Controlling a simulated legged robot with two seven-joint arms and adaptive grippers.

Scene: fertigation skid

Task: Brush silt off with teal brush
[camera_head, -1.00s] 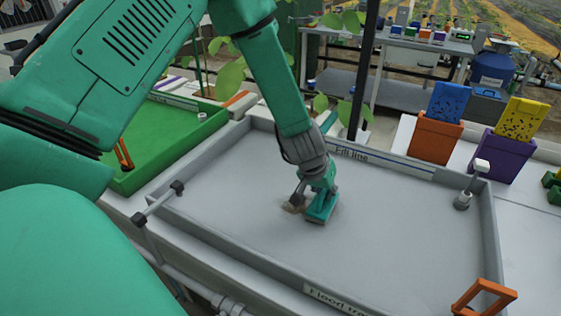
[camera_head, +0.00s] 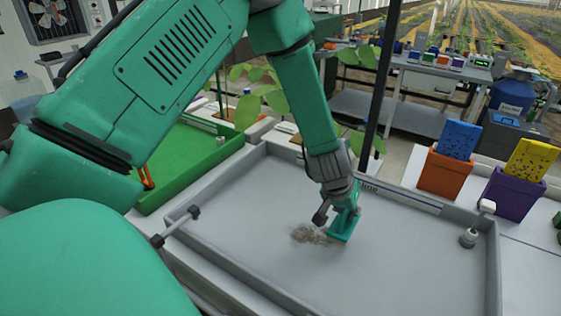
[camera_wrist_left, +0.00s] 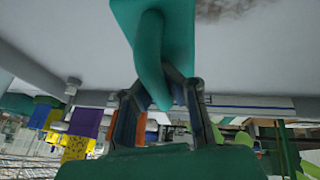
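A brown silt patch (camera_head: 311,234) lies on the floor of the grey flood tray (camera_head: 250,200). My left gripper (camera_head: 338,200) is shut on the handle of the teal brush (camera_head: 343,226). The brush is low over the tray, at the right edge of the silt; I cannot tell whether its bristles touch the floor. In the left wrist view, the brush (camera_wrist_left: 152,45) runs up from between the fingers (camera_wrist_left: 158,100), with the silt (camera_wrist_left: 222,8) beside it at the top. My right gripper is not in view.
An orange bin (camera_head: 444,174) with a blue card and a purple bin (camera_head: 511,194) with a yellow card stand behind the tray. A white-topped fitting (camera_head: 469,237) stands inside the tray's right side. A dark post (camera_head: 384,80) rises behind. A green tray (camera_head: 185,160) is at left.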

